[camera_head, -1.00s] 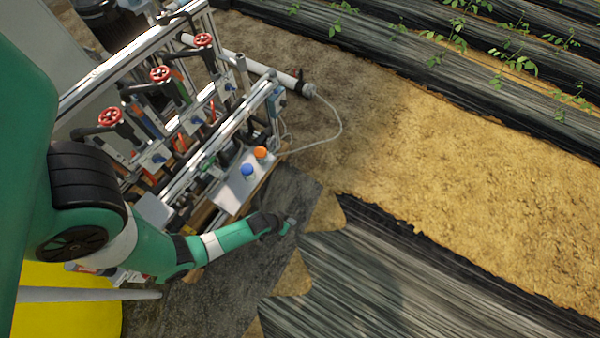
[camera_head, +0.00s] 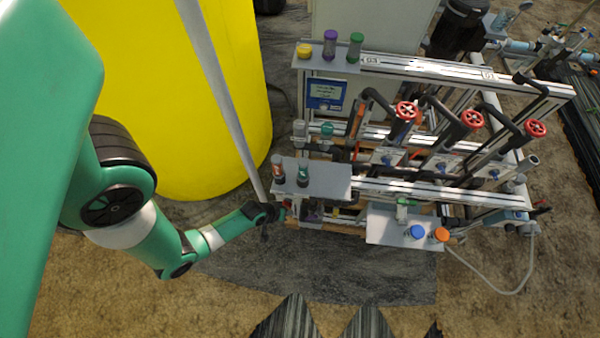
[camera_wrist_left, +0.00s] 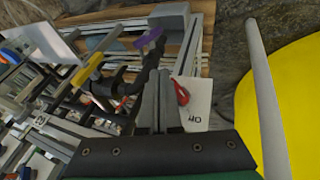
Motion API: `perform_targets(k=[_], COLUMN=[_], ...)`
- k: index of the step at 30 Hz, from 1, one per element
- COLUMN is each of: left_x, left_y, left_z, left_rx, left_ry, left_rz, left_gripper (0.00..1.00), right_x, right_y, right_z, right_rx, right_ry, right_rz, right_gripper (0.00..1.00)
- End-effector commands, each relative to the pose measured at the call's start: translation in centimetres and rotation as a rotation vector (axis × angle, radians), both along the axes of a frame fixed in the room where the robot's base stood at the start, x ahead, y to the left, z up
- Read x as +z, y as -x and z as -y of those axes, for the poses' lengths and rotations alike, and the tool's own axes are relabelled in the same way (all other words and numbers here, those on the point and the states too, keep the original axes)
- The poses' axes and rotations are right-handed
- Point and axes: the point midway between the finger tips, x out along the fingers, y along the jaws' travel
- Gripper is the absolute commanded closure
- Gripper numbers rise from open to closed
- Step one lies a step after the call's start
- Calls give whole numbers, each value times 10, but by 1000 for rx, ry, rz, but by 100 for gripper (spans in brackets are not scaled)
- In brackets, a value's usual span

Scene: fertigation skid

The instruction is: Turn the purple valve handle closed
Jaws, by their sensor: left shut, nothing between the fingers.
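The purple valve handle (camera_wrist_left: 150,38) shows in the left wrist view, beyond my fingertips, on a dark pipe fitting. In the head view a small purple patch (camera_head: 313,213) low at the skid's near left corner may be the same handle, but it is mostly hidden. My left gripper (camera_head: 279,213) is at that corner, just left of the purple patch. In the wrist view its fingers (camera_wrist_left: 156,100) are together and empty, pointing toward the handle with a gap between. My right gripper is in neither view.
A yellow handle (camera_wrist_left: 88,70) and a red knob on a white panel (camera_wrist_left: 196,105) flank my fingers. The skid also carries red handwheels (camera_head: 406,111) and capped bottles (camera_head: 304,175). A yellow tank (camera_head: 165,100) and a grey pole (camera_head: 222,100) stand close to my left arm.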

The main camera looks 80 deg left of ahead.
Motion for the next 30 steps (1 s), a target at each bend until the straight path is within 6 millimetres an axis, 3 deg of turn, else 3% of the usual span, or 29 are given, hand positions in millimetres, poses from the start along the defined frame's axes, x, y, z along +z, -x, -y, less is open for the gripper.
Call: perform_targets(k=[5, 18, 24, 30], left_x=[-17, -99, -107, -107], left_y=[-6, -46, -71, -77], left_z=[-3, -22, -14, -12], left_rx=[-2, -4, -6, -3], left_ry=[-1, -1, -1, -1], left_rz=[0, 0, 0, -1], left_gripper=[100, 100, 100, 100], right_x=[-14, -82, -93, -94], right_y=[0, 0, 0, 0], right_z=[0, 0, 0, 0], right_rx=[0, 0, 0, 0], right_ry=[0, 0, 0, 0], right_rz=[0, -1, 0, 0], right_gripper=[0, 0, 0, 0])
